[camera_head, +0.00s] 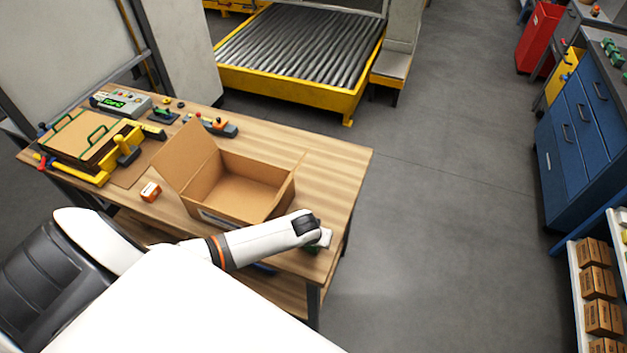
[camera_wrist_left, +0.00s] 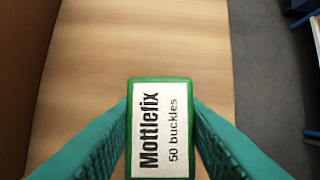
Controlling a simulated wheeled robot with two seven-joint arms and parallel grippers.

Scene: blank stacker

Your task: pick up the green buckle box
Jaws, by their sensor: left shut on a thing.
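The green buckle box (camera_wrist_left: 160,128) has a white label reading "Mottlefix 50 buckles" and a green rim. In the left wrist view it sits between the two teal fingers of my left gripper (camera_wrist_left: 160,122), which are shut on its sides. In the head view my left gripper (camera_head: 318,240) is at the front right of the wooden table (camera_head: 340,170), and my arm hides most of the box. I cannot tell whether the box touches the tabletop. My right gripper is not in view.
An open cardboard box (camera_head: 240,190) stands just left of my left gripper. A small orange and white box (camera_head: 150,191) lies farther left. A yellow-framed fixture (camera_head: 95,150) and small tools fill the table's far left. The table's right part is clear.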

